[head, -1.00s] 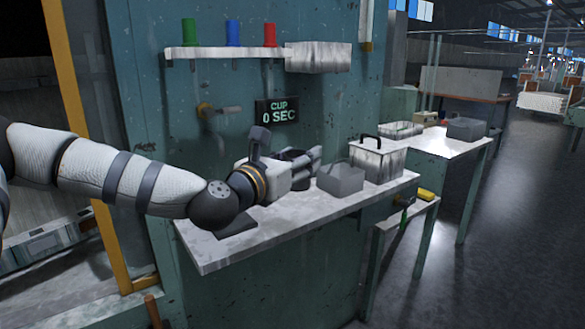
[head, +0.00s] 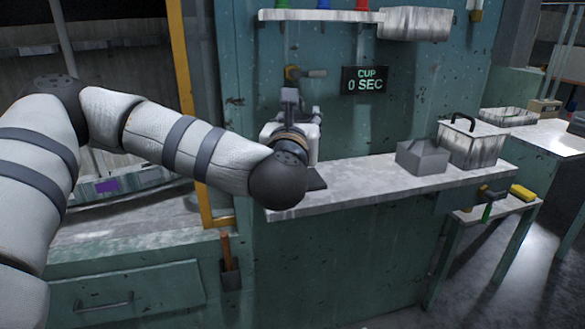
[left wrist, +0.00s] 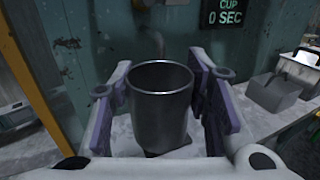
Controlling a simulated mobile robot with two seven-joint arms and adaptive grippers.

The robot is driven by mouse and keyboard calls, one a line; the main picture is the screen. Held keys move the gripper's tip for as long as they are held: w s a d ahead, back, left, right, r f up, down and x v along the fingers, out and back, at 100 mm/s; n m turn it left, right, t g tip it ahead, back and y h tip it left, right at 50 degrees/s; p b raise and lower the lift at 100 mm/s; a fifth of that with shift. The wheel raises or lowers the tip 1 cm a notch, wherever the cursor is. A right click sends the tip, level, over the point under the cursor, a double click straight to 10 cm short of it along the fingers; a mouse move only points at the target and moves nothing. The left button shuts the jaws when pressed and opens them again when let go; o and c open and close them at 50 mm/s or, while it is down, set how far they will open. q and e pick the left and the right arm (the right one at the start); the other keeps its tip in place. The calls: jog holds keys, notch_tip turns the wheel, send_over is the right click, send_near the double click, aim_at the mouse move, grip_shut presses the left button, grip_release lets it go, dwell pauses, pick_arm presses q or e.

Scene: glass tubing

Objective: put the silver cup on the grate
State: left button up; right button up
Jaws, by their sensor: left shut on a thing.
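My left gripper (head: 303,122) is over the left end of the wall shelf, pointing toward the wall. In the left wrist view the silver cup (left wrist: 160,112) stands upright between its two purple-padded fingers, which are shut on it. In the head view the gripper and arm hide the cup. A dark flat piece (head: 316,181) lies on the shelf just right of my wrist; it may be the grate. A dark patch also shows below the cup in the left wrist view (left wrist: 166,152). My right gripper is not in view.
A sign (head: 365,80) reads "CUP 0 SEC". The shelf (head: 360,185) is bare up to a grey box (head: 422,157) and a metal bin (head: 470,148).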

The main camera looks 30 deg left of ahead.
pick_arm(q)
jog(key=w+a+f, duration=0.1)
jog(key=w+f, duration=0.2)
jog(key=f, duration=0.1)
jog(key=w+a+f+b, duration=0.1)
jog(key=w+a+f, duration=0.1)
jog(key=w+f, duration=0.1)
jog(key=w+a+f+b, duration=0.1)
jog(key=w+f, duration=0.3)
jog(key=f, duration=0.1)
jog(key=shift+a, duration=0.4)
jog(key=shift+r, duration=0.1)
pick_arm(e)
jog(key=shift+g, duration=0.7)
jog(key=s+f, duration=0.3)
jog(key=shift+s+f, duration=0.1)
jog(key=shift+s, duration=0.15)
pick_arm(q)
jog(key=shift+f, duration=0.25)
jog(key=o, duration=1.2)
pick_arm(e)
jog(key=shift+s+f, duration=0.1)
